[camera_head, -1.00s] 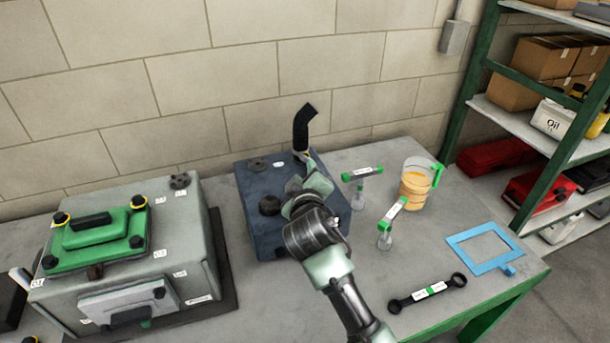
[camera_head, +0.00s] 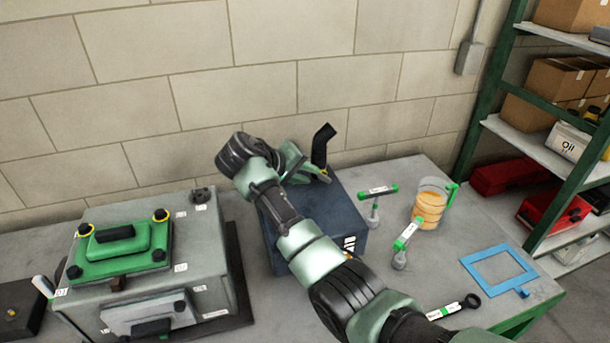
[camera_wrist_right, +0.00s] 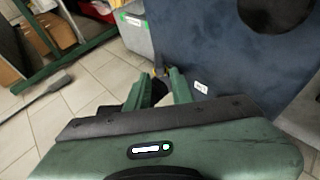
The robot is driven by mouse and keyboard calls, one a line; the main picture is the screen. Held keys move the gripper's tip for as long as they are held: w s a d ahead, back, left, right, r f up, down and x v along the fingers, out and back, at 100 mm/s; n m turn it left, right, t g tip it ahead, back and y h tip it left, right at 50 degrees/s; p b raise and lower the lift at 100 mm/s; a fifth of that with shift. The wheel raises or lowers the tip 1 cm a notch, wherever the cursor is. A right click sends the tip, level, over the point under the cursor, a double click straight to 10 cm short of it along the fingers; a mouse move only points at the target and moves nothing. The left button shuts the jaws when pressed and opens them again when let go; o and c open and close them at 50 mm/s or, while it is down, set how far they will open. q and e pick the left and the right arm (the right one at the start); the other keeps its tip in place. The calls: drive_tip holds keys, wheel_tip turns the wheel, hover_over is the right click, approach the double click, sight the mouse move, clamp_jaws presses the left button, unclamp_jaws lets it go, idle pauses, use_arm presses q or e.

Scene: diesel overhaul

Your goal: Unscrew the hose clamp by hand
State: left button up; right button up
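The black hose (camera_head: 322,145) stands up at the back of the dark blue block (camera_head: 350,205), bent at its top. A small yellow part, possibly the hose clamp's, shows low on the hose (camera_head: 325,178); the clamp itself is mostly hidden. My right gripper (camera_head: 318,172) reaches in from above, its fingertips at the foot of the hose. In the right wrist view its green fingers (camera_wrist_right: 158,78) are apart, with a dark piece and a yellow bit between or just beyond them. Whether they grip it cannot be told. My left gripper is not in view.
A grey unit with a green cover (camera_head: 115,245) stands left. A wall is close behind; shelves (camera_head: 560,170) stand right.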

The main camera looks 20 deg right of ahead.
sight(320, 177)
drive_tip(key=p+x, duration=0.1)
drive_tip(key=x, duration=0.4)
drive_tip(key=shift+w+d+f+p, duration=0.1)
drive_tip(key=shift+d+f+p, duration=0.05)
drive_tip(key=shift+d+p, duration=0.2)
drive_tip(key=shift+w+d+f, duration=0.2)
drive_tip(key=shift+d+f, duration=0.1)
drive_tip(key=shift+f, duration=0.15)
clamp_jaws()
